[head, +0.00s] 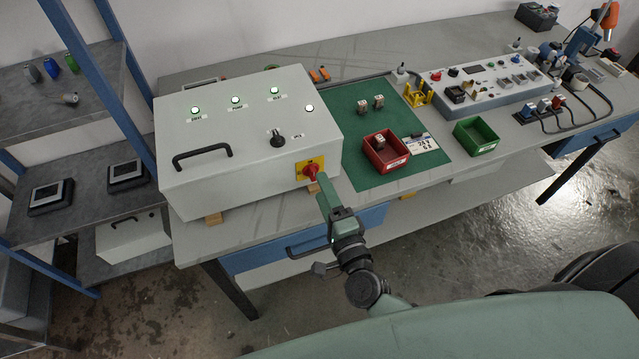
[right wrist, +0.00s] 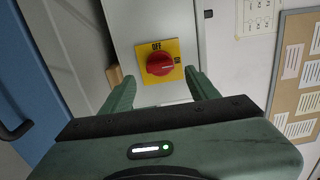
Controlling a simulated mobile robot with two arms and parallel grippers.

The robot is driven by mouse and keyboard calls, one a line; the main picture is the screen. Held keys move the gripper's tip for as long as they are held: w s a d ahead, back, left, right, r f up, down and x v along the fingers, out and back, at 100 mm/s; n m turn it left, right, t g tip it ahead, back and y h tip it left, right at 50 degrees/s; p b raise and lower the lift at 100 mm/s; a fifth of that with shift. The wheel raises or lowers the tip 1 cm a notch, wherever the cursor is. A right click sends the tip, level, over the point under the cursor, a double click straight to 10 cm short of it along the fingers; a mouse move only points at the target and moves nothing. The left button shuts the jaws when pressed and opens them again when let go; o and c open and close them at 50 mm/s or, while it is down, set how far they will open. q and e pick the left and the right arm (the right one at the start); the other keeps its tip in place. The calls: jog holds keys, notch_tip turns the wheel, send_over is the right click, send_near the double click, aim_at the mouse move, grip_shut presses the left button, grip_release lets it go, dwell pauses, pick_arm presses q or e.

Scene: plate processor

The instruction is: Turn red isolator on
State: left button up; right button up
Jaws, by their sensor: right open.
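The red isolator knob (head: 310,170) sits on a yellow plate on the front face of a grey control box (head: 215,185). In the right wrist view the knob (right wrist: 160,64) lies in front of the jaws, and its yellow plate (right wrist: 174,47) reads OFF above and ON at the right. My right gripper (head: 322,187) is just in front of the knob. Its two fingers (right wrist: 163,92) are open, one on each side, with nothing between them. Whether they touch the knob cannot be told. My left gripper is not in view.
The box has a black handle (head: 202,155), a black knob (head: 277,138) and several lit indicators on top. A red bin (head: 372,163) and a green bin (head: 487,139) stand to its right. The bench's blue drawer (head: 325,235) lies below my right arm.

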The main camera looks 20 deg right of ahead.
jog(key=s, duration=0.4)
jog(key=shift+s+b, duration=0.25)
jog(key=shift+b, duration=0.15)
